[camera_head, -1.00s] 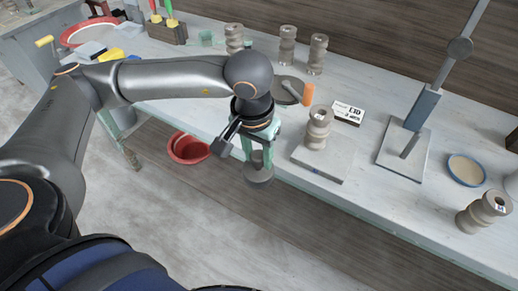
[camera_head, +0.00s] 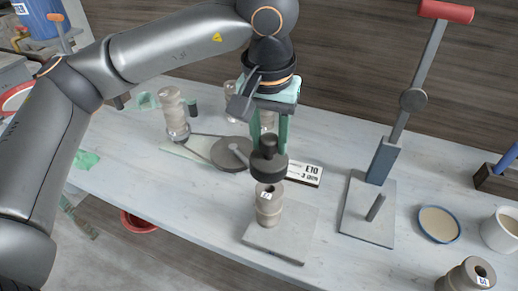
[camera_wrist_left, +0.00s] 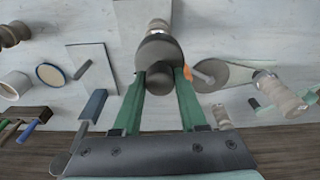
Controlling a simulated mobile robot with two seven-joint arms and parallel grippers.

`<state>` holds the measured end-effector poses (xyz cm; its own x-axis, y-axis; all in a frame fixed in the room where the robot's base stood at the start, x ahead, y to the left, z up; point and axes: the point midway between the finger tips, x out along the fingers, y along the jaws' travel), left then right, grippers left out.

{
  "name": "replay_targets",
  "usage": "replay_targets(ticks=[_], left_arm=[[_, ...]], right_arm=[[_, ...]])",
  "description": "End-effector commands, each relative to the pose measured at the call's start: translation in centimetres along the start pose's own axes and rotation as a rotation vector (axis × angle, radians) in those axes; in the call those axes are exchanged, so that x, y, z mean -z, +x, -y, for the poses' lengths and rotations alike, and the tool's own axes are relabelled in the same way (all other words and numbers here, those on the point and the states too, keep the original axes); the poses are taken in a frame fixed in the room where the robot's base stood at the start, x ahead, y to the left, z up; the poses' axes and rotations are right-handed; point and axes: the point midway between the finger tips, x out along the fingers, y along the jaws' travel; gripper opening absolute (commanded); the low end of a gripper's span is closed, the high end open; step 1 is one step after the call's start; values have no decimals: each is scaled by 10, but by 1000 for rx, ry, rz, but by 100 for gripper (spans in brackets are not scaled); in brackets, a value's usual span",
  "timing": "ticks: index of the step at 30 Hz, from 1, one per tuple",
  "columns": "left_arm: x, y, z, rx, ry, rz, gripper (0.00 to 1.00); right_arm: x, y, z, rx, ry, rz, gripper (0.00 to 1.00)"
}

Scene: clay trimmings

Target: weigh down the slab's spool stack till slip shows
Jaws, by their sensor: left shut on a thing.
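My left gripper (camera_head: 269,140) is shut on the knob of a dark round weight (camera_head: 268,166). It holds the weight upright over the spool stack (camera_head: 268,208), a tan ribbed column with a small label near its top. The stack stands on a pale square slab (camera_head: 290,244) on the bench. My right gripper is not in view.
A lever press (camera_head: 385,165) stands right of the slab, with a saucer (camera_head: 438,223), a cup (camera_head: 502,234) and another spool (camera_head: 468,275) farther right. A printed card (camera_head: 305,174) and a grey disc (camera_head: 231,153) lie behind the stack. Another spool column (camera_head: 173,115) stands at left.

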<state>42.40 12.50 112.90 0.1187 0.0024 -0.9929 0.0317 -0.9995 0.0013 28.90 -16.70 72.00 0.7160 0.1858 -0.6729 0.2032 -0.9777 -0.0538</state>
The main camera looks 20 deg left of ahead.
Motion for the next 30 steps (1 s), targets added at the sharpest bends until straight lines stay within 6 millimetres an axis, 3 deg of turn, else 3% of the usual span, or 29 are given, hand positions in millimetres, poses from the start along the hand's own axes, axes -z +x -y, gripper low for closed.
replay_targets(ticks=[3,8,30], left_arm=[[2,-10,-3,-1,-1,-6,0],[1,-8,-3,-1,-1,-5,0],[-5,43,-3,-2,-1,-5,0]], right_arm=[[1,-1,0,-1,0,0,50],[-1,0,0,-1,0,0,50],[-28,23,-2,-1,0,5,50]])
